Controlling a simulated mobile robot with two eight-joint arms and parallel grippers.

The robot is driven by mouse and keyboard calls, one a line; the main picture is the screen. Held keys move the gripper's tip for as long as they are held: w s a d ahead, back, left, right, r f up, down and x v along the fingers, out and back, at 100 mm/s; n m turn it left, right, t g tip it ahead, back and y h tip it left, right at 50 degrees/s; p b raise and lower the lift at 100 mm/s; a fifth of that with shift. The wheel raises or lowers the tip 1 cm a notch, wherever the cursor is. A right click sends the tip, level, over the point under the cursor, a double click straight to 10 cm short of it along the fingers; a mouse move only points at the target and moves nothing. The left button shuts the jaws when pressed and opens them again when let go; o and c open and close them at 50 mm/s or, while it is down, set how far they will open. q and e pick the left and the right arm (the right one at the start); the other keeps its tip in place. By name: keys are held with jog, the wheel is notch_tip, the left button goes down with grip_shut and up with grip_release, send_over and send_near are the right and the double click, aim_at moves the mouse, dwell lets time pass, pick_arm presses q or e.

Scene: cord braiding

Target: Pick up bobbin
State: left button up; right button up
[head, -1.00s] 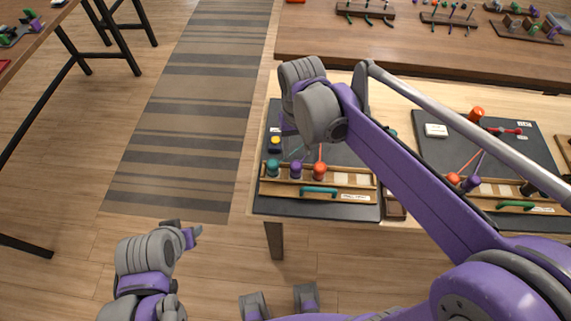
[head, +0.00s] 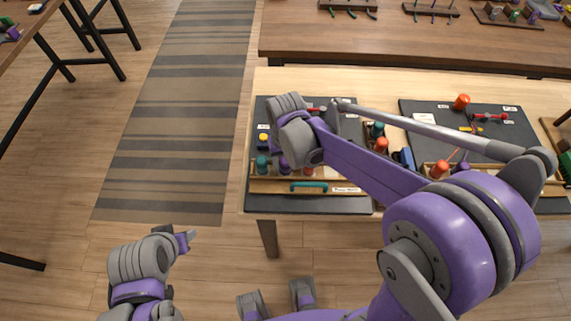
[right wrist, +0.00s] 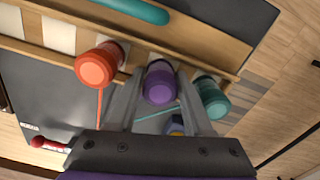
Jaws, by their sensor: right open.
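In the right wrist view a purple bobbin (right wrist: 160,84) stands in the wooden rack between an orange-red bobbin (right wrist: 98,66) and a teal bobbin (right wrist: 211,98). My right gripper (right wrist: 160,96) is open, with one finger on each side of the purple bobbin; I cannot tell whether they touch it. In the head view my right wrist covers much of this rack; the teal bobbin (head: 262,166) shows at its left. My left gripper (head: 185,241) hangs at lower left, away from the table, and its jaw opening is unclear.
The rack has a teal handle (head: 309,186) on its front, and stands on a dark board (head: 330,205). Cords run behind the bobbins. A second dark board (head: 420,108) with orange bobbins lies to the right. The striped floor runner (head: 180,130) at left is clear.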

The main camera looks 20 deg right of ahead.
jog(key=shift+c, duration=0.3)
grip_shut()
jog(key=shift+r, duration=0.15)
